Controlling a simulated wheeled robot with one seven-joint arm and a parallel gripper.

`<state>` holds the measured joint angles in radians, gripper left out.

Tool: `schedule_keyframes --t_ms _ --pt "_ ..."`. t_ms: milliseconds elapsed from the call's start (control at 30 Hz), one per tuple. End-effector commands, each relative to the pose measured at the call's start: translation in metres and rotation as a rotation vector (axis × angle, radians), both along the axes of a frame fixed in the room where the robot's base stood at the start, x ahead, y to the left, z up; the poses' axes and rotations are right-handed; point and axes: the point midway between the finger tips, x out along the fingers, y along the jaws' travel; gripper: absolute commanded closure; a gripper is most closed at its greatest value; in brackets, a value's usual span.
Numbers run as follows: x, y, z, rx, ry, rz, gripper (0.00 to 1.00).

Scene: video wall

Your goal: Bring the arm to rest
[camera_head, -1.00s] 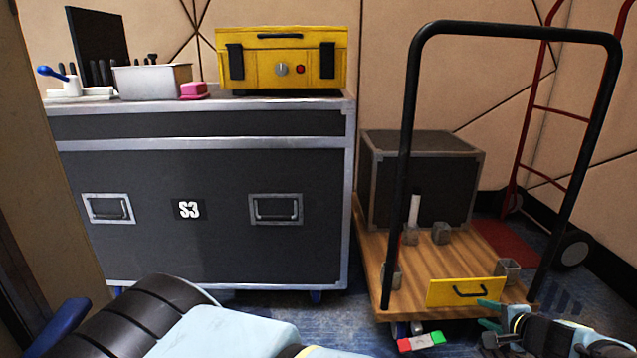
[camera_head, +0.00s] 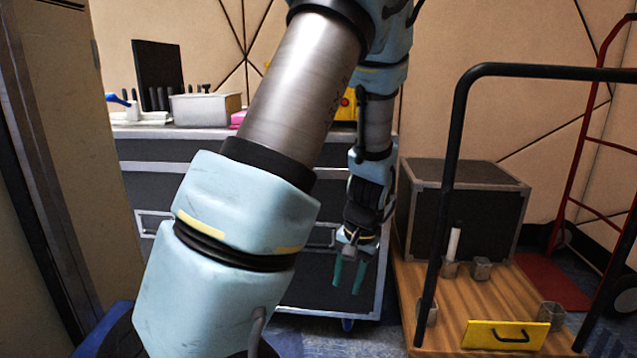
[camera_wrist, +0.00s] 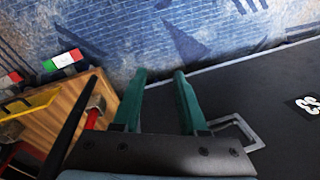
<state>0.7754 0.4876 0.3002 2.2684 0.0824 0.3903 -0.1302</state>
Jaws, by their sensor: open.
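My gripper (camera_head: 349,275) hangs with its green fingers pointing down in front of the black flight case (camera_head: 300,290), left of the trolley. In the wrist view my gripper (camera_wrist: 158,85) shows its two fingers apart with nothing between them. The blue patterned carpet lies beyond the fingertips, and the case front with its handle (camera_wrist: 240,130) is to the right. My raised arm crosses the middle of the head view and hides much of the case and most of the yellow box (camera_head: 343,105) on top of it.
A wooden trolley (camera_head: 480,300) with a black hoop handle (camera_head: 455,170) stands at right, carrying a dark box (camera_head: 465,210) and a yellow panel (camera_head: 505,336). A red hand truck (camera_head: 580,150) is behind. A red, white and green block (camera_wrist: 63,60) lies on the carpet (camera_wrist: 200,35).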

Motion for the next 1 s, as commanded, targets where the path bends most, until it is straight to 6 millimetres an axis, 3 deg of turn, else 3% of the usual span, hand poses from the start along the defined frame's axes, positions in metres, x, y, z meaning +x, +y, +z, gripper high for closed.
schedule_keyframes --t_ms 33,200,500,700,1000 --pt "-0.003 0.017 0.017 -0.034 0.003 0.049 0.58" --pt "-0.019 0.062 0.056 -0.118 -0.003 0.169 0.58" --pt "-0.048 0.111 0.096 -0.183 -0.039 0.292 0.58" --pt "-0.066 0.133 0.113 -0.200 -0.069 0.353 0.58" --pt "-0.064 0.130 0.172 -0.199 -0.063 0.343 0.58"
